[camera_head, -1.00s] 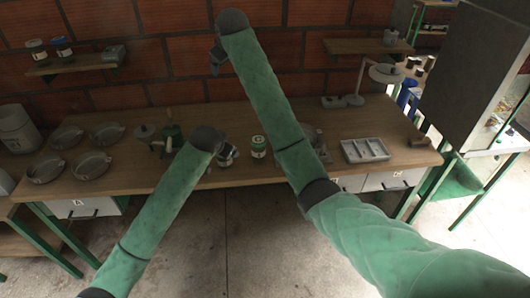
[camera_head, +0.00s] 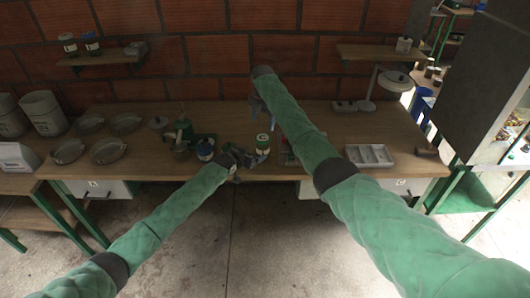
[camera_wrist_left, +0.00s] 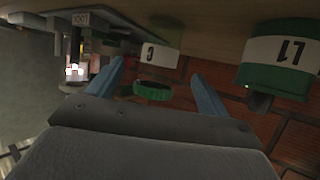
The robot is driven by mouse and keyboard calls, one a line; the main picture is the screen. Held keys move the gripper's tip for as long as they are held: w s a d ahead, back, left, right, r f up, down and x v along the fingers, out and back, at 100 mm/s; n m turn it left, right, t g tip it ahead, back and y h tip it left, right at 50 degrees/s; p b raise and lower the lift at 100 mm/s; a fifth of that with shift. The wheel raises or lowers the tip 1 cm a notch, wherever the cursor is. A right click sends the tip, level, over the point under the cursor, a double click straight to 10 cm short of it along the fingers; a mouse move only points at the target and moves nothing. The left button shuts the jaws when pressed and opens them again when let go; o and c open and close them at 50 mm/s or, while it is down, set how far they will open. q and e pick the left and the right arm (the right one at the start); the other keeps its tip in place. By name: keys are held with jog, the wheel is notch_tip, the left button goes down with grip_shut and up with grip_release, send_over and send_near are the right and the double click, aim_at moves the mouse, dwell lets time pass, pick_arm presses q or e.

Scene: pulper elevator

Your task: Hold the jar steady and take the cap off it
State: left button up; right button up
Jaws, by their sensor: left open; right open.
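The jar (camera_head: 263,145), pale with a green cap (camera_head: 263,137), stands upright near the front edge of the bench. My left gripper (camera_head: 250,158) is open, low beside the jar at its front left. In the left wrist view, which is upside down, the white jar body marked C (camera_wrist_left: 160,53) and the green cap (camera_wrist_left: 153,90) show between the two blue-grey fingers (camera_wrist_left: 157,75); I cannot tell whether they touch. My right gripper (camera_head: 259,104) is open and empty, its fingers pointing down above and behind the jar.
A blue-topped container (camera_head: 205,149) and a green machine (camera_head: 180,130) stand left of the jar. A grey divided tray (camera_head: 369,155) is at right, metal pans (camera_head: 110,150) at left.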

aim_at(259, 147)
pick_arm(q)
jog(key=shift+w+r+t, duration=0.2)
jog(key=shift+r+t, duration=0.1)
jog(key=shift+r, duration=0.25)
pick_arm(e)
jog(key=n, duration=0.2)
jog(key=shift+a+n, duration=0.1)
jog(key=shift+n, duration=0.3)
pick_arm(q)
jog(key=shift+d, duration=0.15)
pick_arm(e)
jog(key=shift+n, duration=0.6)
pick_arm(q)
jog(key=shift+w+d, duration=0.1)
jog(key=shift+x, duration=3.75)
